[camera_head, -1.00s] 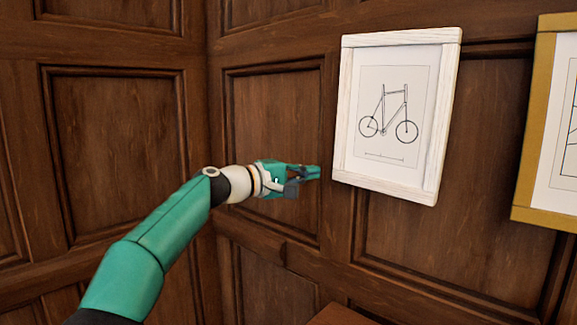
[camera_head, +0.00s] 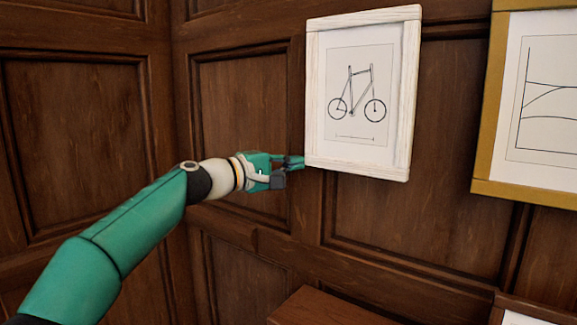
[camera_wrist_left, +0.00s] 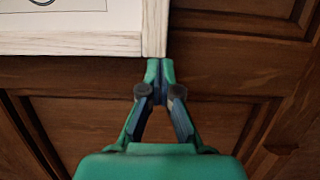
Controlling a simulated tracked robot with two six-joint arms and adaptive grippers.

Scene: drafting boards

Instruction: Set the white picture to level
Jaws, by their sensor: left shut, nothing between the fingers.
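The white picture (camera_head: 400,120), a bicycle drawing in a white wooden frame, hangs on the panelled wall in the head view. It looks close to level; the slanted view makes the exact angle hard to judge. My left gripper (camera_head: 303,162) is shut and empty, with its fingertips at the frame's lower left corner. In the left wrist view, the shut fingertips (camera_wrist_left: 160,65) lie right by a corner of the white frame (camera_wrist_left: 100,43). They appear to touch it, but I cannot be sure. My right gripper is out of view.
A gold-framed picture (camera_head: 484,120) hangs to the right, separated from the white one by bare wall. A brown wooden piece of furniture (camera_head: 325,308) stands below. Part of another framed picture (camera_head: 535,308) shows at the lower right. The wall corner is on the left.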

